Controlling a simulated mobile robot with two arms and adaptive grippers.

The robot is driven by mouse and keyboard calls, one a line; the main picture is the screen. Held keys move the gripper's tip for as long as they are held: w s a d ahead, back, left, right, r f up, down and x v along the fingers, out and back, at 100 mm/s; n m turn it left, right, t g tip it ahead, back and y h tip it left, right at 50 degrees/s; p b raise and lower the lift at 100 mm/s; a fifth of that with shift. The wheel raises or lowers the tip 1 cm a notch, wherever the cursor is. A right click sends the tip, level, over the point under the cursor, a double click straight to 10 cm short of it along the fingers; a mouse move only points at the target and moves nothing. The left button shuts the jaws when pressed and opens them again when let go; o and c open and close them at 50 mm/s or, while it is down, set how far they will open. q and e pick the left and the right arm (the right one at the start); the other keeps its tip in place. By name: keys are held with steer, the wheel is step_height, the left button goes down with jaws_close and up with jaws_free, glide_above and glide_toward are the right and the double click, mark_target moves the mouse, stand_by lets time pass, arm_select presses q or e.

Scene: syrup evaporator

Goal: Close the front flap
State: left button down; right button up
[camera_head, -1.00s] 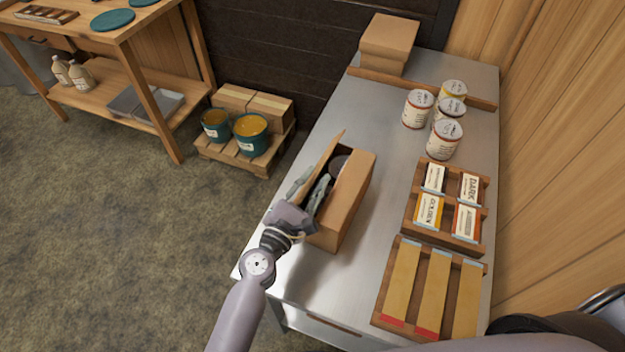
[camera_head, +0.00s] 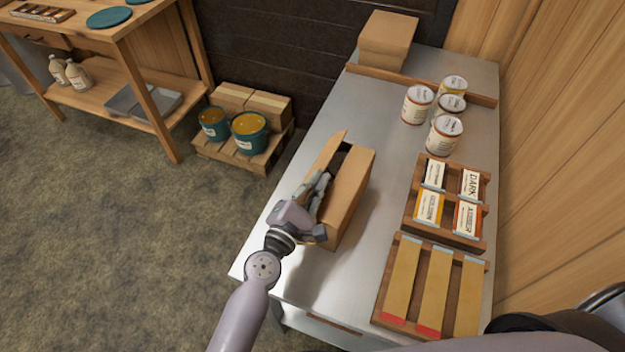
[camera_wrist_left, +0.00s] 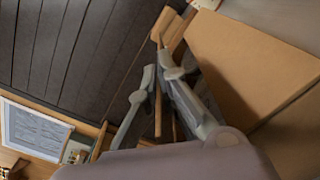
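An open brown cardboard box (camera_head: 350,196) stands on the metal table. Its long flap (camera_head: 326,150) on the left stands raised and leans in a little over the opening. My left gripper (camera_head: 318,186) is at the box's left side, by this flap. In the left wrist view, its fingers (camera_wrist_left: 158,72) lie either side of a thin brown edge (camera_wrist_left: 158,112), apparently the flap seen edge-on. I cannot tell whether they grip it. The box wall (camera_wrist_left: 245,60) is close to the right finger. The box's contents are mostly hidden. My right gripper is out of view.
On the metal table (camera_head: 305,262), several labelled cans (camera_head: 444,136) stand at the back right. A wooden tray of labelled cartons (camera_head: 447,203) and a rack of tan strips (camera_head: 432,290) lie right of the box. A closed box (camera_head: 388,42) sits behind.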

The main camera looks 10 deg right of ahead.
mark_target(302, 204)
arm_select(q)
steer(key=c, duration=1.8)
jaws_free()
steer(key=shift+c, duration=0.2)
steer(key=v, duration=1.2)
